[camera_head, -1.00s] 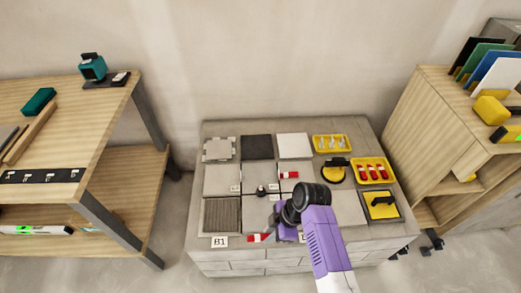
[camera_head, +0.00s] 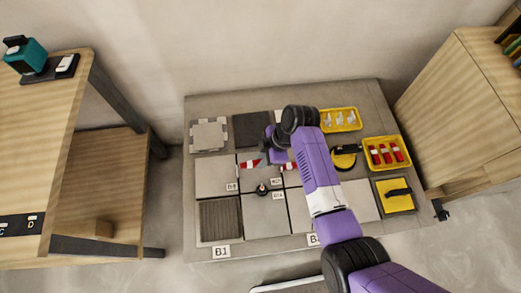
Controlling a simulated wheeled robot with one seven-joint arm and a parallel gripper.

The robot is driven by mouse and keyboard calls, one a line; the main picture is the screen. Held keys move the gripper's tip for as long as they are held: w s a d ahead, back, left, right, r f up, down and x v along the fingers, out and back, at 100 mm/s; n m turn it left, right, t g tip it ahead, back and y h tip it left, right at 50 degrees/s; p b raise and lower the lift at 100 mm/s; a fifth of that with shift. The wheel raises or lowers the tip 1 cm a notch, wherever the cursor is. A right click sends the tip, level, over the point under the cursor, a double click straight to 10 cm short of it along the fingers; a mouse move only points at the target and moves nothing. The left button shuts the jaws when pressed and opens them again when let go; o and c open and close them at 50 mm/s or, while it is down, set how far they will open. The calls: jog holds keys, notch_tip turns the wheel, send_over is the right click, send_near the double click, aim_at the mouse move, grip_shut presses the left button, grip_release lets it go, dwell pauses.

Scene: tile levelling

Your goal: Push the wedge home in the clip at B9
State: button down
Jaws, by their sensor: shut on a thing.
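My gripper (camera_head: 266,158) is over the middle of the tiled slab, shut on a red wedge with a white band (camera_head: 250,163) whose tip points left. A second red-and-white wedge (camera_head: 287,167) lies just right of it, at the tile joint, partly behind my arm. I cannot tell whether the held wedge touches a clip. Small labels stand at the tile joints, such as one (camera_head: 232,187) on the left; they are too small to read, so I cannot pick out B9. A small black knobbed item (camera_head: 262,189) sits on the joint below.
A yellow tray of red wedges (camera_head: 385,153) and a yellow tray of pale clips (camera_head: 341,119) stand at the right. A yellow-and-black round tool (camera_head: 345,157) and a yellow pad with a black handle (camera_head: 396,194) are nearby. A wooden bench (camera_head: 45,150) stands left.

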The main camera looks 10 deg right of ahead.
aim_at(251, 165)
jog(key=shift+f+b, duration=2.55)
jog(key=shift+f, duration=0.3)
jog(key=shift+w+a, duration=0.1)
jog(key=shift+a, duration=2.2)
jog(key=c, duration=1.2)
grip_release()
jog(key=shift+c, duration=0.2)
jog(key=shift+p+v, duration=1)
jog(key=shift+v, duration=2.9)
